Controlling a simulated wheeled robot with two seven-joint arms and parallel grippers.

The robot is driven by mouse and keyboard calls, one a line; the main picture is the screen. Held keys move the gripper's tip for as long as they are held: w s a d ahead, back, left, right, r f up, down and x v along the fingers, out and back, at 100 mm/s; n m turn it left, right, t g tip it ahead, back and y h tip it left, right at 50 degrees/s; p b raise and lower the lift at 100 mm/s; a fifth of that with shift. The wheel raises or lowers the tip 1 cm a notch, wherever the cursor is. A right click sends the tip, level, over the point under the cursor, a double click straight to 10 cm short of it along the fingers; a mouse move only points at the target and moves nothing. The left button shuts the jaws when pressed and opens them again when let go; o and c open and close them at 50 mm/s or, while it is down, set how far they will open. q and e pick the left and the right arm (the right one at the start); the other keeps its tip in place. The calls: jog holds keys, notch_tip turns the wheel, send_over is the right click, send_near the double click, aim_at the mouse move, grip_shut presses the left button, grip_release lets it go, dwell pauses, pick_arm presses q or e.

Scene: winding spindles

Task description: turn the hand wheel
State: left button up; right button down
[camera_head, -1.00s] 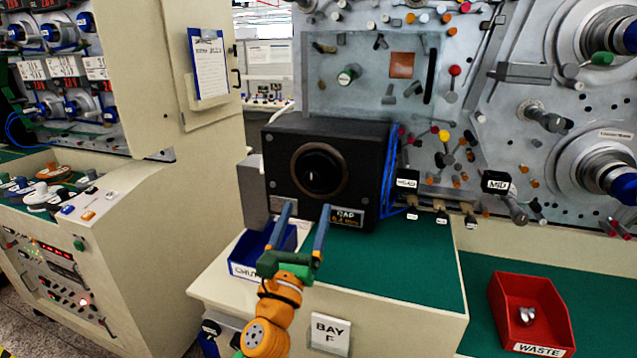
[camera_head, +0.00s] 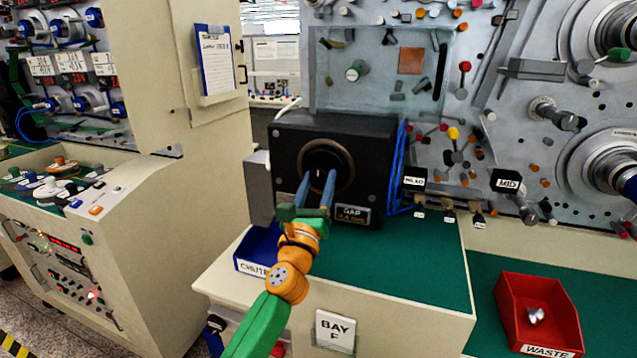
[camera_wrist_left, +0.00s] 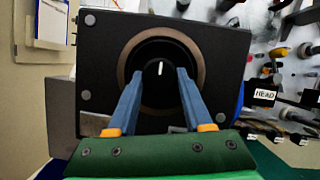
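The hand wheel (camera_head: 326,163) is a round black knob inside a bronze ring on the front of a black box (camera_head: 376,150). Its white mark points about straight up in the left wrist view, where the wheel (camera_wrist_left: 160,52) fills the middle. My left gripper (camera_head: 317,178) is in front of the wheel, its two blue fingers pointing at it. In the left wrist view the fingertips (camera_wrist_left: 158,72) stand apart, one on each side of the knob's middle. I cannot tell whether they touch it. My right gripper is not in view.
A small GAP display (camera_head: 352,214) sits low on the box. A blue chute bin (camera_head: 250,268) is below left and a red waste bin (camera_head: 510,310) with metal pieces stands at right. Blue cables (camera_head: 397,170) run along the box's right side. The green bench top in front is clear.

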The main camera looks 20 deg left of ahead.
pick_arm(q)
grip_shut()
jog(key=shift+m, duration=0.3)
